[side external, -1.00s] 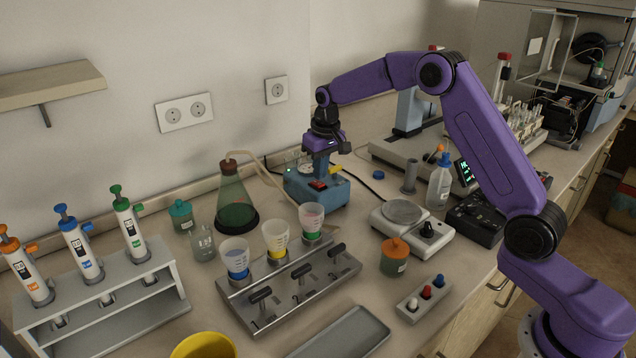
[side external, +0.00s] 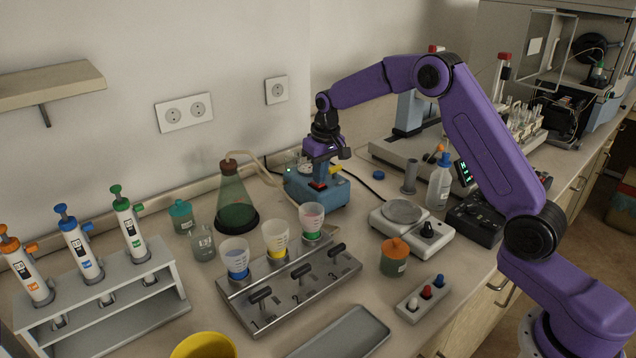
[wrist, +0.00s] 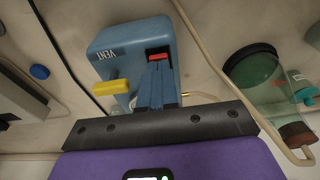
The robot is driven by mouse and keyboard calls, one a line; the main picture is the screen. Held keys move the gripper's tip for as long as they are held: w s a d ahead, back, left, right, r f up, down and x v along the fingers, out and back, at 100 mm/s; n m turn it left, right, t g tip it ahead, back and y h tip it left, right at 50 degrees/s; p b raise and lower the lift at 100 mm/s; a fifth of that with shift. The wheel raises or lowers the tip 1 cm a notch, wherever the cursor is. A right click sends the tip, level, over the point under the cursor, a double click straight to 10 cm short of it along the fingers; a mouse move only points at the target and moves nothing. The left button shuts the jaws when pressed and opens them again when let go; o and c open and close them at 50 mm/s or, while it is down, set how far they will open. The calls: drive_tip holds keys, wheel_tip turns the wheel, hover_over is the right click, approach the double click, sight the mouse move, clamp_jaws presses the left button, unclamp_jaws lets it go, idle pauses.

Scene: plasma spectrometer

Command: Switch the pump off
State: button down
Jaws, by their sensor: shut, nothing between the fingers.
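The pump (side external: 333,193) is a blue box at the back of the bench. It has a red rocker switch (wrist: 158,58) in a black frame and a yellow lever (wrist: 110,88) beside the VENT label, both seen in the wrist view. My gripper (side external: 319,181) points down over the pump; its blue fingers are shut and empty. In the wrist view the fingertips (wrist: 157,68) lie right at the switch and cover part of it. I cannot tell whether they touch it, or which way the rocker is tilted.
A flask with green liquid (side external: 236,205) stands left of the pump, joined to a pale hose (wrist: 205,50). Filter cups sit on a metal manifold (side external: 300,295) in front. A hotplate-like balance (side external: 405,232) stands to the right.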

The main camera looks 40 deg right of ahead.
drive_tip(key=shift+f, duration=0.2)
drive_tip(key=shift+r, duration=3.5)
